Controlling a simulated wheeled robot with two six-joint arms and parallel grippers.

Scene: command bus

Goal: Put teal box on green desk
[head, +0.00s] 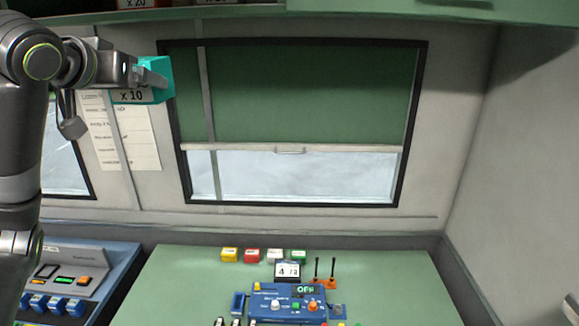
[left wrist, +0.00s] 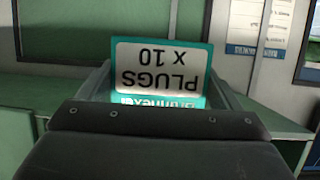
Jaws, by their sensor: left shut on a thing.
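The teal box (head: 158,94) is held up at the upper left in the head view, in front of the wall and left of the window. My left gripper (head: 150,80) is shut on it. In the left wrist view the teal box (left wrist: 162,72) shows a white label reading "PLUGS x 10" upside down, between the fingers. The green desk (head: 180,285) is at the bottom middle of the head view, well below and to the right of the box. My right gripper is not in view.
A blue control panel (head: 285,302) and a small display (head: 287,270) stand mid-desk. A blue console (head: 75,275) stands left. The desk's left and right sides are bare.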

